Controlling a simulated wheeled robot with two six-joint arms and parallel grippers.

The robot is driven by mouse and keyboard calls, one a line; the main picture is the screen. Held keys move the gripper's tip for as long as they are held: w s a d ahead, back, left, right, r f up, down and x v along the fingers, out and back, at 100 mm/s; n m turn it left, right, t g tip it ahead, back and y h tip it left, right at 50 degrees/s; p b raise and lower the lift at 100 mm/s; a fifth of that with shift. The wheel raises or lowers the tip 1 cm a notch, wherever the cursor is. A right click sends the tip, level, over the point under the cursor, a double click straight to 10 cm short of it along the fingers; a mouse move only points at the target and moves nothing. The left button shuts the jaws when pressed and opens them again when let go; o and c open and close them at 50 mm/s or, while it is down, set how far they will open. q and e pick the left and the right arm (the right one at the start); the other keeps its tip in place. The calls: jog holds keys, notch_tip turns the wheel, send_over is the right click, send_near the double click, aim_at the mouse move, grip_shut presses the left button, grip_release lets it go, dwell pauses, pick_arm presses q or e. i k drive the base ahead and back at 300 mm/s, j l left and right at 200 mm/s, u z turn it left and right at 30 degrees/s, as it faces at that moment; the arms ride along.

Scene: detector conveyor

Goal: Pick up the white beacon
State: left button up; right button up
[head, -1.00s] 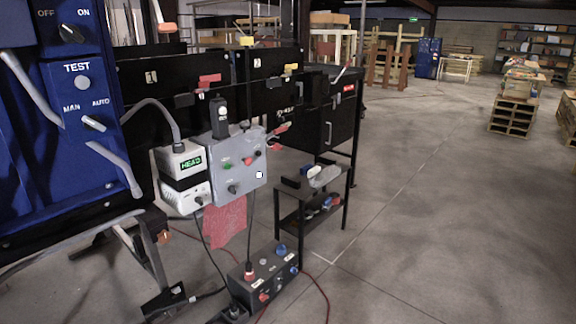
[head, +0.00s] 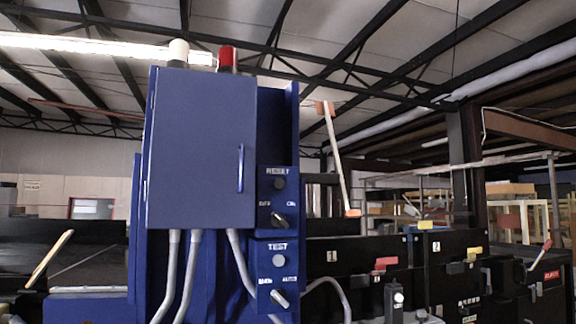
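The white beacon (head: 178,52) stands upright on top of the blue control cabinet (head: 200,150), toward its left side. It is a small pale cylinder with a rounded top, seen against a bright ceiling light. A red beacon (head: 227,59) stands just to its right on the same cabinet top. The lower part of the white beacon is partly hidden by the cabinet's top edge. Neither of my grippers shows in the head view, so I cannot see where they are relative to the beacon.
Grey conduits (head: 193,270) run down from the cabinet. A panel with RESET and TEST switches (head: 279,260) is at its right. A pale bar with orange ends (head: 339,160) slants beside it. Black numbered units (head: 352,255) stand at lower right. Roof beams are overhead.

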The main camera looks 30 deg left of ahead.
aim_at(179, 49)
jog(key=k+l+u, duration=0.1)
jog(key=u, duration=1.55)
jog(key=i+l, duration=0.1)
jog(key=l, duration=0.15)
